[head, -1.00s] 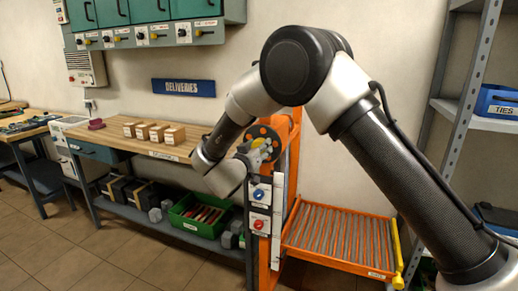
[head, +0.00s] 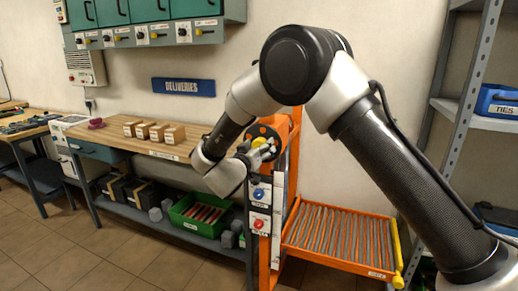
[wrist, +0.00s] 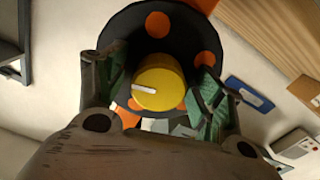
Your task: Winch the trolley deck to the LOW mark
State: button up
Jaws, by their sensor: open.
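The orange trolley (head: 264,262) stands right of the workbench. Its roller deck (head: 340,237) is low, with a yellow bar along its right end. A dark winch wheel (head: 251,131) with orange spots is on the upright, and shows close up in the wrist view (wrist: 128,40). A yellow knob (wrist: 165,80) with a white mark stands out from it. My gripper (head: 264,147) is at the wheel; in the wrist view its open green-padded fingers (wrist: 160,90) are on either side of the knob. Contact is unclear. A pale vertical strip (head: 277,215) runs down the upright; its marks are unreadable.
The workbench (head: 118,141) at left holds small boxes, with a green crate (head: 185,222) on its lower shelf. A grey shelf rack (head: 460,110) stands at right. A blue DELIVERIES sign (head: 183,87) is on the wall. The floor in front at left is clear.

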jog(key=v, duration=1.2)
